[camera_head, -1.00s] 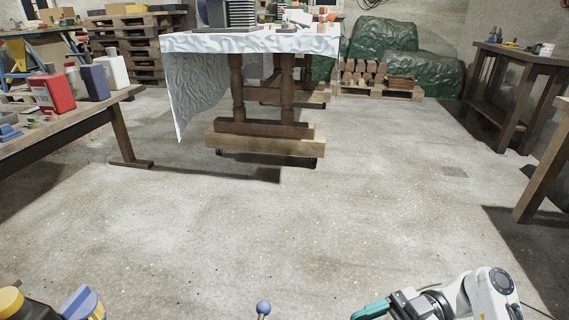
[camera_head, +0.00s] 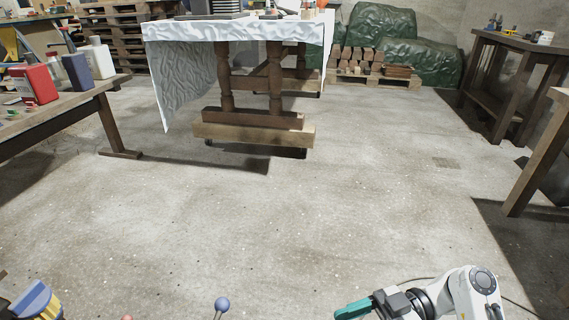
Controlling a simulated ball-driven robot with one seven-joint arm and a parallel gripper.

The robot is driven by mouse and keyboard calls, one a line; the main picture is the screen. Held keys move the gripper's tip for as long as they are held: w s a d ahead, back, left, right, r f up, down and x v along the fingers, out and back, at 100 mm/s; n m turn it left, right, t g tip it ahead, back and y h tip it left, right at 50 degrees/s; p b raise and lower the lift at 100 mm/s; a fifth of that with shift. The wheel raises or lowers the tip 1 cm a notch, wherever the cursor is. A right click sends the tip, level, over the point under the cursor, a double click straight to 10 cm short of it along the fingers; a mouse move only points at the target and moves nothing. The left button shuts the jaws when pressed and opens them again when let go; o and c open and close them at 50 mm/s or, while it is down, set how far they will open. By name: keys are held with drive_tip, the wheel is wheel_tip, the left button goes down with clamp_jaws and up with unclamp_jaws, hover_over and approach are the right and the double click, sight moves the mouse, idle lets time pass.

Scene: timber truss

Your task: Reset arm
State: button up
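My arm (camera_head: 465,295) is folded low at the bottom right of the head view, white with dark joints. My gripper (camera_head: 352,309) is at its left end, over the floor, with a green finger part pointing left. Only part of the gripper shows at the frame's lower edge, and I cannot tell whether its fingers are apart. I see nothing clearly held in it.
A table under a white cloth (camera_head: 235,32) stands ahead on a wheeled wooden base. A wooden bench (camera_head: 60,119) with bottles is at left. Dark workbenches (camera_head: 514,66) stand at right. The concrete floor (camera_head: 270,215) between them is clear. A blue-yellow object (camera_head: 36,302) is at bottom left.

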drive_tip(key=s+f+m+t+h, duration=0.4)
drive_tip(key=s+f+m+h, duration=0.5)
drive_tip(key=f+m, duration=0.4)
drive_tip(key=s+d+m+t+h+p, duration=0.1)
drive_tip(key=s+d+m+h, duration=0.6)
drive_tip(key=s+d, duration=0.6)
wheel_tip(320, 180, up, 39)
drive_tip(key=w+d+p, duration=0.1)
drive_tip(key=p, duration=3.7)
drive_tip(key=shift+w+f+n+h, duration=0.15)
drive_tip(key=shift+n+h, duration=0.15)
drive_tip(key=shift+d, duration=0.1)
